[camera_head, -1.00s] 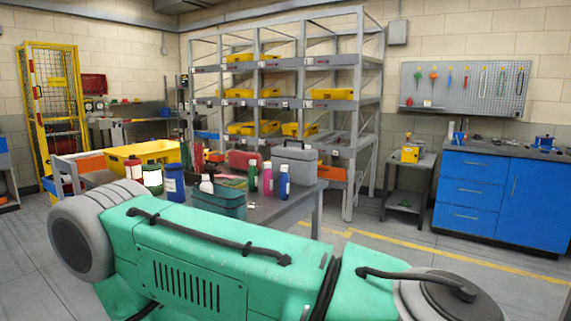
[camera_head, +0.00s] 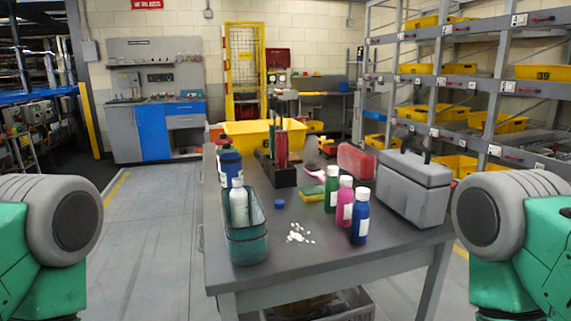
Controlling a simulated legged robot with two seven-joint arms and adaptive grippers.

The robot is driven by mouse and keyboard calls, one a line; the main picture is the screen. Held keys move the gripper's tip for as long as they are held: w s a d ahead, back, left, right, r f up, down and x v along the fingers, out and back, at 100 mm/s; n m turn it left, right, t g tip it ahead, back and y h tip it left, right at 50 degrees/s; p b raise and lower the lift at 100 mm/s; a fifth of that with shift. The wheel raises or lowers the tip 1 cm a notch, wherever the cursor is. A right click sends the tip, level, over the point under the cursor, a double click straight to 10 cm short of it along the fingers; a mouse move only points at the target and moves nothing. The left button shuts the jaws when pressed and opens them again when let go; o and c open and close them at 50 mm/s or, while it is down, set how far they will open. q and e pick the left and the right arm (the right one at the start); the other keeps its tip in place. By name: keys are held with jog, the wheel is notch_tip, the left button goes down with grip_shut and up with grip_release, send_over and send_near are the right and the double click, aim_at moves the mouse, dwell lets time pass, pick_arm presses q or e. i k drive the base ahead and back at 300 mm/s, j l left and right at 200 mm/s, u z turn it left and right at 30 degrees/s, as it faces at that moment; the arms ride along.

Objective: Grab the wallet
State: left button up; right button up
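A grey table (camera_head: 285,265) stands straight ahead. No object on it can be clearly made out as a wallet. A red rounded case (camera_head: 356,160), which may be the wallet, stands at the table's right back, behind a grey toolbox (camera_head: 413,188). Only my green and grey upper arm parts show at the left and right edges, apart from the table. Neither gripper is in view.
A teal bin (camera_head: 247,246) holds a white bottle (camera_head: 239,203). Green, pink and blue bottles (camera_head: 361,218) stand near white pills (camera_head: 298,234). A yellow crate (camera_head: 249,134) is behind. Shelving (camera_head: 488,130) stands right; floor is open left (camera_head: 150,235).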

aim_at(294, 159)
jog(key=i+l, duration=0.1)
jog(key=l, duration=0.3)
jog(key=i+l+z, duration=0.2)
jog(key=l+z, duration=0.15)
jog(key=i+l+z, duration=0.6)
jog(key=l+z, duration=0.25)
jog(key=i+l+z, duration=0.2)
jog(key=i+z, duration=0.25)
jog(key=i+l+z, duration=0.25)
jog(key=z, duration=0.25)
jog(key=i+u, duration=0.35)
jog(key=i, duration=0.2)
jog(key=i+l+u, duration=0.2)
jog(key=i+u, duration=0.15)
jog(key=i, duration=0.15)
jog(key=i+j+u, duration=0.15)
jog(key=u, duration=0.3)
jog(key=i+u, duration=0.7)
jog(key=u, duration=0.15)
jog(key=i+l+u, duration=0.15)
jog(key=i+u, duration=0.25)
jog(key=i+l+u, duration=0.15)
jog(key=u, duration=0.3)
